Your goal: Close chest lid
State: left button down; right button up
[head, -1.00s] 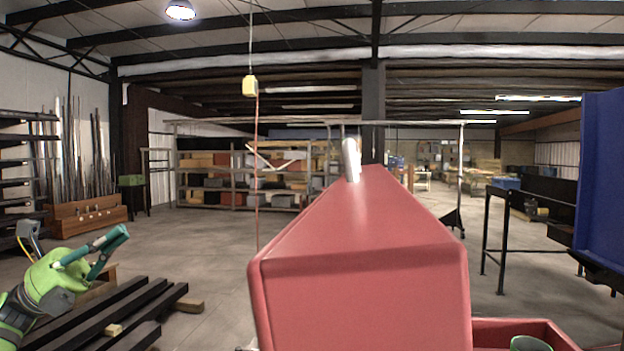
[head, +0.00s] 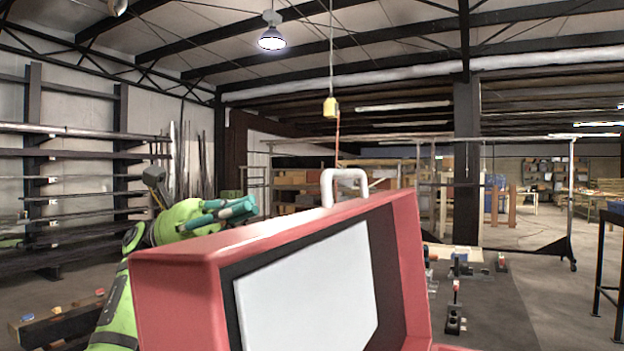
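The red chest lid (head: 178,257) stands raised and tilted in the lower middle of the head view. Its inner side faces me, with a dark lining and a white panel (head: 312,287). A pale curved handle (head: 345,178) stands up at its far top edge. A small red piece, perhaps the chest's body, shows at the bottom edge; the rest is out of view. My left gripper (head: 236,209), green with teal fingers, is at the lid's left, behind its top edge. The lid hides part of it, and I cannot tell if they touch or how far the fingers are apart. My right gripper is out of view.
Dark racks with long bars (head: 85,170) stand at the left wall. A yellow pendant box (head: 330,107) hangs from the ceiling. A dark surface with small fixtures (head: 455,308) lies right of the lid. A metal frame and shelves stand behind.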

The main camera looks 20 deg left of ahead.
pick_arm(q)
jog(key=p+x, duration=0.4)
jog(key=x, duration=0.7)
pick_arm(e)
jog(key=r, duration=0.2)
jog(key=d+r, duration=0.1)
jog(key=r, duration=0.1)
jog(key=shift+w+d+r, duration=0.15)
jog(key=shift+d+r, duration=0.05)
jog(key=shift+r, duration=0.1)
pick_arm(q)
jog(key=shift+d, duration=0.1)
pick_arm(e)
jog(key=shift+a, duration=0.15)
